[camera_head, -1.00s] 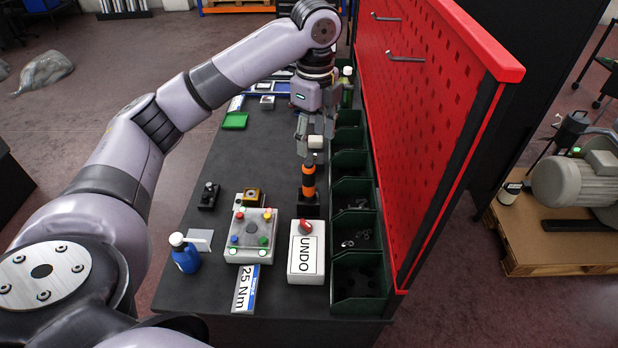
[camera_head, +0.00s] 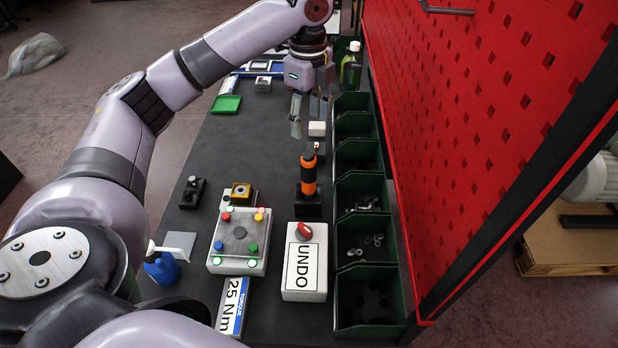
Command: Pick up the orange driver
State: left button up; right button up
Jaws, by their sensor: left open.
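The orange driver (camera_head: 308,174) stands upright in a black holder (camera_head: 307,204) on the dark table, behind the white UNDO box. It has an orange body with black bands. My left gripper (camera_head: 307,125) hangs behind and above the driver, fingers pointing down. It is open, with no driver between its fingers. A small white block (camera_head: 317,129) shows by its fingers; I cannot tell whether they touch. My right gripper is not in view.
Green bins (camera_head: 362,243) line the table's right side below a red perforated panel (camera_head: 480,120). The UNDO box (camera_head: 304,262), a button box (camera_head: 239,240) and a blue bottle (camera_head: 161,268) stand in front. The table's left middle is clear (camera_head: 245,145).

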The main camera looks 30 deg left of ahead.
aim_at(308, 154)
pick_arm(q)
jog(key=f+p, duration=0.1)
jog(key=f, duration=0.4)
jog(key=f+p, duration=0.1)
jog(key=f, duration=0.4)
jog(key=shift+s+d, duration=0.1)
jog(key=shift+s, duration=0.1)
jog(key=shift+s+d+f+p, duration=0.1)
jog(key=shift+f+p, duration=0.5)
jog(key=shift+p, duration=0.1)
notch_tip(308, 154, down, 4)
jog(key=shift+r+p, duration=0.2)
jog(key=shift+p, duration=0.55)
jog(key=shift+f, duration=0.35)
jog(key=shift+c, duration=0.2)
jog(key=c, duration=1.2)
grip_shut()
